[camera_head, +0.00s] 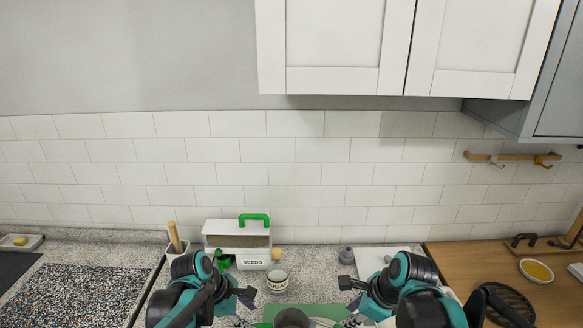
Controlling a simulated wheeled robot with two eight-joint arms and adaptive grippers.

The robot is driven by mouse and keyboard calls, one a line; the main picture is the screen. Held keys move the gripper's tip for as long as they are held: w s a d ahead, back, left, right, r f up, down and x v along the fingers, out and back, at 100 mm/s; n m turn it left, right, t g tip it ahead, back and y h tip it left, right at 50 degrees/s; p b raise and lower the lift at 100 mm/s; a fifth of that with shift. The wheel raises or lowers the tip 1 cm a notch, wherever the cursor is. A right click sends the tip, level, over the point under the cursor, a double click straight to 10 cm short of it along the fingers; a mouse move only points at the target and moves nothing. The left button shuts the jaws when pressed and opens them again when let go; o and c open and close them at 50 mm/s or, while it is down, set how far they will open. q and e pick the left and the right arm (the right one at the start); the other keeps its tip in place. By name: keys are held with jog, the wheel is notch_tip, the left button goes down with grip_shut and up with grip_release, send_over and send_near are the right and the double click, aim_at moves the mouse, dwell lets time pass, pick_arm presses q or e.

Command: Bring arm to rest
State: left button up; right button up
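My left arm (190,292), teal and black, comes in at the lower left. Its gripper (243,298) is small and dark and points inward over the counter. My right arm (402,285) stands at the lower right, roughly mirroring the left. Its gripper (347,284) also points inward. The fingers of both grippers are too small and dark to tell open from shut. I see nothing held in either gripper.
A white SEEDS box (237,228) with a green handle stands by the tiled wall. A dark round bowl (291,318) and green mat (320,310) lie at the front. A wooden counter (470,265) with a yellow-filled dish (536,271) is at right. White cabinets (335,35) hang above.

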pick_arm(q)
jog(key=shift+v, duration=1)
jog(key=s+a+f+m+t+y+b, duration=0.2)
jog(key=s+a+f+m+b, duration=0.1)
jog(key=s+m, duration=0.4)
jog(key=s+a+f+m+t+y+b, duration=0.2)
jog(key=s+m+b, duration=0.5)
jog(key=m, duration=0.4)
notch_tip(320, 180, down, 3)
jog(key=shift+a+r+t, duration=0.1)
jog(key=shift+a+t, duration=0.2)
jog(key=shift+a, duration=0.25)
pick_arm(e)
jog(key=s+d+f+n+t+h, duration=0.3)
jog(key=s+f+n, duration=0.7)
jog(key=n, duration=1.2)
notch_tip(320, 180, down, 2)
jog(key=shift+s+d+f+n, duration=0.1)
jog(key=shift+s+d+n, duration=0.2)
jog(key=shift+s, duration=0.05)
